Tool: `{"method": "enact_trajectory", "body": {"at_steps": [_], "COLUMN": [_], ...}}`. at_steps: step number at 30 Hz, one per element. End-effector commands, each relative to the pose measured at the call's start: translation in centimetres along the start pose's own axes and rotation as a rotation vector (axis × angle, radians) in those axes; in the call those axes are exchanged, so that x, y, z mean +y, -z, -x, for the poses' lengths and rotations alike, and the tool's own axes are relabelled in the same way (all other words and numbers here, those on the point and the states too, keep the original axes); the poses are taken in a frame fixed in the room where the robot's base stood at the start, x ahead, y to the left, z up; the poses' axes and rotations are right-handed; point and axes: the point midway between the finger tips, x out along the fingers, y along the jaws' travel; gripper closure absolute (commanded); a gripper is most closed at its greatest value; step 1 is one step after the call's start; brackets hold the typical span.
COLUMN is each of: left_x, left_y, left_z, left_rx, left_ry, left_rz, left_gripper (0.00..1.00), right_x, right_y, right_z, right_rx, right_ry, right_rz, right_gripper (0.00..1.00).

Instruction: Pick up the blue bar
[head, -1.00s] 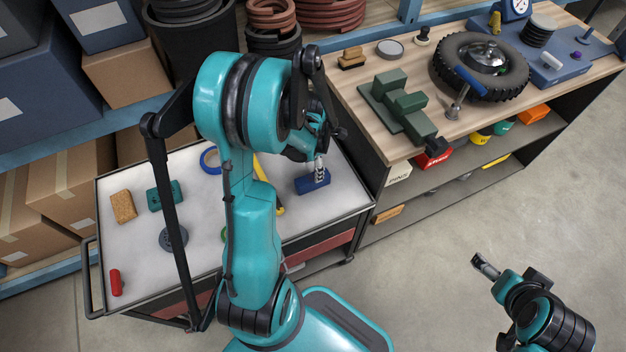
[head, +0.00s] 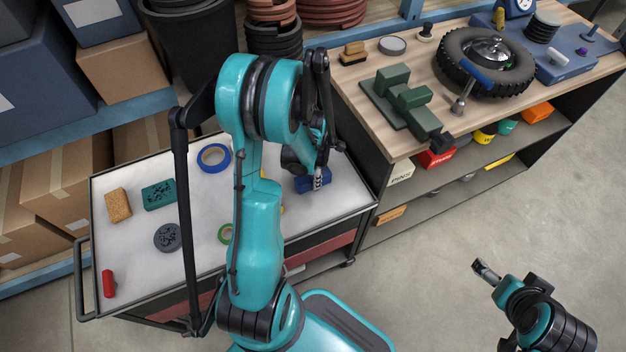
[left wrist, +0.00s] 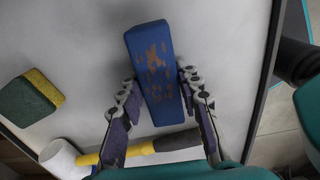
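The blue bar (head: 307,184) lies on the grey cart top, partly hidden by my left gripper (head: 318,180) in the head view. In the left wrist view the bar (left wrist: 158,75) is dark blue with worn brown patches. My left gripper's fingertips (left wrist: 160,82) sit on both long sides of the bar, with no clear gap, so they look shut on it. The bar appears to rest on the cart. My right gripper (head: 486,269) is far off at the lower right, over the floor and away from everything; its finger opening is too small to tell.
A mallet (left wrist: 120,152) lies close below the bar, and a green and yellow sponge (left wrist: 30,98) is at left. Blue tape (head: 214,158), a cork block (head: 118,205), a teal block (head: 158,194) and a grey disc (head: 167,237) share the cart. A workbench (head: 360,80) stands right.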

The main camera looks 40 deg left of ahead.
Motion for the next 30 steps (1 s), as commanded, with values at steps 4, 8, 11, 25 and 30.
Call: {"method": "enact_trajectory", "body": {"at_steps": [4, 8, 11, 25, 30], "left_x": [0.0, 0.0, 0.0, -1.9, -5.7], "left_y": [0.0, 0.0, 0.0, 0.3, 0.8], "left_z": [0.0, 0.0, 0.1, 5.5, 7.8], "left_rx": [0.0, 0.0, 0.0, 0.0, 0.0], "left_ry": [-0.001, -0.001, -0.001, 0.0, 0.0], "left_rz": [0.0, 0.0, 0.0, -0.005, -0.004], "left_gripper": [1.0, 1.0, 1.0, 1.0, 1.0], "right_x": [0.0, 0.0, 0.0, 0.0, 0.0], "right_y": [0.0, 0.0, 0.0, 1.7, 2.5], "right_z": [0.0, 0.0, 0.0, 2.4, 3.4], "right_rx": [0.0, 0.0, 0.0, 0.0, 0.0], "right_ry": [0.0, 0.0, 0.0, 0.0, 0.0], "right_rz": [0.0, 0.0, 0.0, 0.0, 0.0], "right_gripper": [0.1, 0.1, 0.1, 0.1, 0.1]}}
